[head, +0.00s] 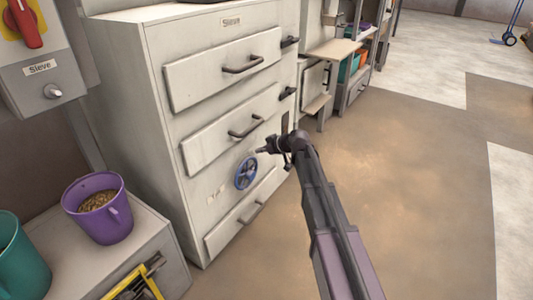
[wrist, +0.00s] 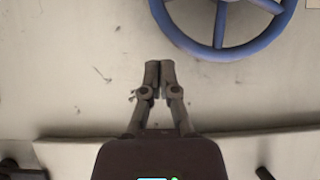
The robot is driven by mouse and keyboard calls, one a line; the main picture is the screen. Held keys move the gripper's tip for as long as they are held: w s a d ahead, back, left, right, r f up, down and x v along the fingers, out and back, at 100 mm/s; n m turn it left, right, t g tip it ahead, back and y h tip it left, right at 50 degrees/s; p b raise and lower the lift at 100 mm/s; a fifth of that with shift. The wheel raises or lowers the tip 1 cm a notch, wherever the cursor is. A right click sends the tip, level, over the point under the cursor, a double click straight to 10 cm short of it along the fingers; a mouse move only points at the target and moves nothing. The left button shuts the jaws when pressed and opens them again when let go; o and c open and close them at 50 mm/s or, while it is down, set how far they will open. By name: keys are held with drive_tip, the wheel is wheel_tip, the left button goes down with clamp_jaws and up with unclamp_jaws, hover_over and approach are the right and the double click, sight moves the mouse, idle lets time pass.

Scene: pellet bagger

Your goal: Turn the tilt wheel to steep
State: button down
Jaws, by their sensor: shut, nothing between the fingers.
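The tilt wheel is a blue spoked handwheel (head: 246,173) on the front of the pale Sieve cabinet, between the middle and lowest drawers. In the wrist view the wheel's blue rim (wrist: 222,52) shows at the top, cut off by the frame edge. My gripper (head: 258,150) is near the wheel's upper right in the head view. In the wrist view my gripper (wrist: 159,66) has its two fingertips together and empty, in front of the pale panel. The fingertips appear just outside the rim. I cannot tell how far they stand from the panel. Small markings beside the wheel are too small to read.
The cabinet has drawers with dark handles (head: 243,66). A purple bucket of pellets (head: 99,205) and a teal bucket (head: 20,260) stand at left. A grey switch box (head: 42,85) hangs above. Shelving (head: 350,60) stands behind. The floor (head: 420,190) at right is clear.

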drive_tip(key=shift+a+f+b, duration=0.15)
drive_tip(key=shift+f+b, duration=0.55)
drive_tip(key=shift+f, duration=0.15)
drive_tip(key=shift+a+f+b, duration=0.15)
drive_tip(key=shift+f+b, duration=0.55)
drive_tip(key=shift+f, duration=0.1)
drive_tip(key=shift+w, duration=0.1)
drive_tip(key=shift+w+d+f+m+g+y+b, duration=0.15)
drive_tip(key=shift+w+f+m+g+y+b, duration=0.2)
drive_tip(key=shift+f+b, duration=0.3)
drive_tip(key=shift+d+f, duration=0.1)
drive_tip(key=shift+f, duration=0.15)
drive_tip(key=shift+r, duration=0.15)
